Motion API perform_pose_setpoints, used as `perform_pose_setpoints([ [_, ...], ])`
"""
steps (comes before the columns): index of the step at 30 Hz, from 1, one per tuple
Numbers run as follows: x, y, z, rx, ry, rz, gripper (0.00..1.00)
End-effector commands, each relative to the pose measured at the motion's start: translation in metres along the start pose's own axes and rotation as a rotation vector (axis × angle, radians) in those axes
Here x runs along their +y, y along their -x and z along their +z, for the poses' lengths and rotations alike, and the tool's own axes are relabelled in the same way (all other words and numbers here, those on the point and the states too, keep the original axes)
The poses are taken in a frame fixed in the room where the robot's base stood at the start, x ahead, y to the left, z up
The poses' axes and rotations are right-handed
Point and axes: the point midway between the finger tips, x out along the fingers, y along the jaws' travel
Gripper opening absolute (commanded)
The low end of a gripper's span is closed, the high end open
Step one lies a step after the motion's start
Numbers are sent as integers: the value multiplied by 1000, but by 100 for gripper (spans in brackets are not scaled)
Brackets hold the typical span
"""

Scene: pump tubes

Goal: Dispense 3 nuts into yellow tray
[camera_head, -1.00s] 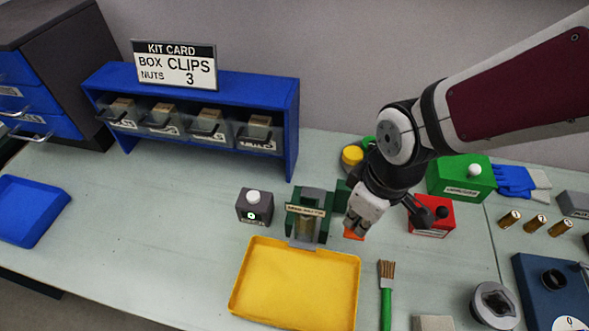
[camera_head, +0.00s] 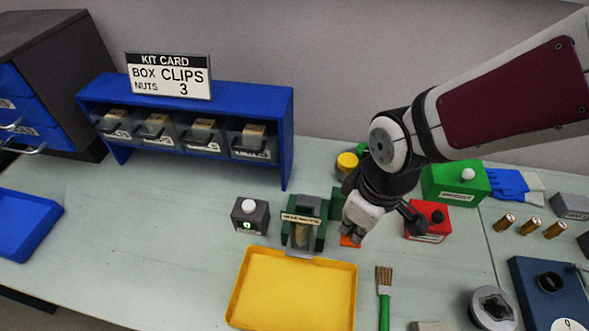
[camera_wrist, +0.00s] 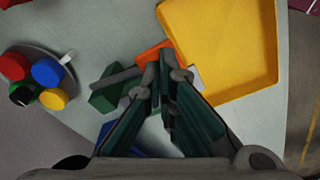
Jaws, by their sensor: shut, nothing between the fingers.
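The yellow tray (camera_head: 290,290) lies on the bench and its visible floor looks bare; part of it also shows in the wrist view (camera_wrist: 225,50). The green dispenser (camera_head: 302,222) with a label strip and a grey chute stands just behind the tray. An orange piece (camera_head: 347,242) is at its right side, partly hidden by my fingers. My gripper (camera_head: 352,234) is shut and empty, its tips over or beside the orange piece. In the wrist view the closed fingertips (camera_wrist: 166,68) overlap the orange piece (camera_wrist: 153,52); I cannot tell whether they touch it.
A grey box (camera_head: 250,215) with a white button and a small green display stands left of the dispenser. A red box (camera_head: 428,222) is close on the right, and a brush (camera_head: 384,298) lies in front. The kit card (camera_head: 168,75) reads BOX CLIPS, NUTS 3.

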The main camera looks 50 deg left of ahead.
Motion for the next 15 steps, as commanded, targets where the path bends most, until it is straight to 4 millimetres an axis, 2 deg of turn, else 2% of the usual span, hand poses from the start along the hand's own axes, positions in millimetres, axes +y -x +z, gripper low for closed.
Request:
perform_pose_setpoints([
  [10,0,-1,0,0,0,0,0],
  [15,2,-13,1,0,2,0,0],
])
